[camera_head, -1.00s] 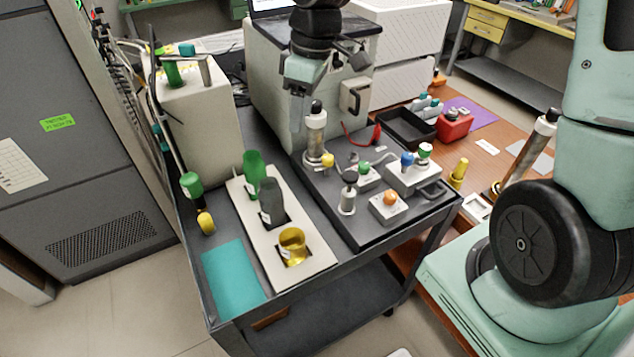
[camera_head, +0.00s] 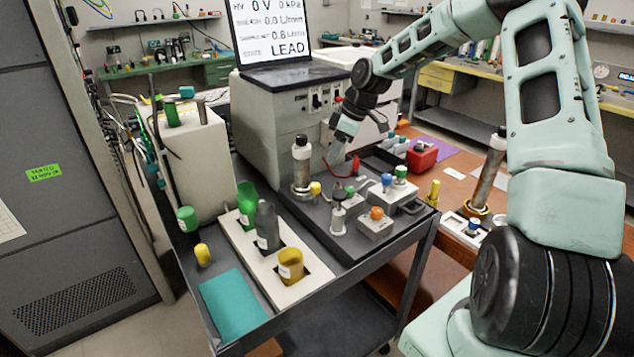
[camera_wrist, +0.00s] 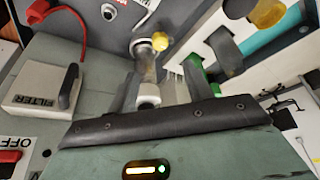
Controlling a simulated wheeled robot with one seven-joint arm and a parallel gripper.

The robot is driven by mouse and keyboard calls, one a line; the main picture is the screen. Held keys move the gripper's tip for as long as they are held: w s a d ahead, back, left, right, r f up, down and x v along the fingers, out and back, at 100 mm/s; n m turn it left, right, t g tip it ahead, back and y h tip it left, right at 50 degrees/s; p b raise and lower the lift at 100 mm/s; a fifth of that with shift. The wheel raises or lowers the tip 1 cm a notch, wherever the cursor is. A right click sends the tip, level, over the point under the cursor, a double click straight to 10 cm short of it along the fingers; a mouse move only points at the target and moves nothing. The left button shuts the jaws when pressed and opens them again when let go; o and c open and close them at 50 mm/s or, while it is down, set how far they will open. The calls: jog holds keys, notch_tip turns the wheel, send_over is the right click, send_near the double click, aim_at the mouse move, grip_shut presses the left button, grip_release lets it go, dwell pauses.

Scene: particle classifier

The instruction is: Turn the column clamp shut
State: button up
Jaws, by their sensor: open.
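A metal column (camera_head: 301,165) with a black-and-white cap stands upright on the dark platform of the cart, in front of the grey cabinet. A yellow knob (camera_head: 315,188), which appears to be the column clamp, sits at its foot on the right. In the wrist view the column (camera_wrist: 147,68) and yellow knob (camera_wrist: 160,42) show beyond the fingers. My gripper (camera_head: 338,152) is open and empty, to the right of the column and apart from it. Its two fingers also show in the wrist view (camera_wrist: 165,88). I cannot tell the clamp's exact angle.
The grey cabinet (camera_head: 275,110) carries a screen (camera_head: 270,30) reading LEAD. A red cable (camera_head: 340,168) curves near my gripper. Small knobbed blocks, including an orange-knobbed one (camera_head: 376,222), fill the platform's right. Green, grey and yellow vessels stand in a white rack (camera_head: 236,232).

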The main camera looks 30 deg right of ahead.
aim_at(316, 184)
jog(key=p+x, duration=0.1)
jog(key=x, duration=1.1)
jog(key=shift+p, duration=0.3)
jog(key=c, duration=1)
